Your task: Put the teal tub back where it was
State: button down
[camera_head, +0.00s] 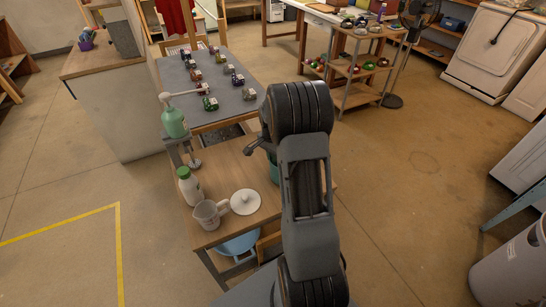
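A teal thing (274,167), likely the teal tub, shows as a narrow strip at the right part of the wooden table, mostly hidden behind my arm. I cannot tell whether it rests on the table or is held. A dark part of my gripper (257,145) sticks out left of the arm, just above and left of the teal strip. Its fingers are not clear, and I cannot see whether they are open or shut. A light blue basin (239,245) sits below the tabletop, partly hidden by the table.
The wooden table (222,170) holds a white round lid (245,202), a clear jug (210,213) and a white bottle (189,187). A grey-topped table (235,100) with several small objects lies beyond. Floor is open to both sides.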

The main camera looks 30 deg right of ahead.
jog(key=shift+f, duration=0.25)
jog(key=c, duration=1.8)
grip_release()
jog(key=shift+f, duration=0.1)
jog(key=o, duration=0.4)
jog(key=shift+o, duration=0.2)
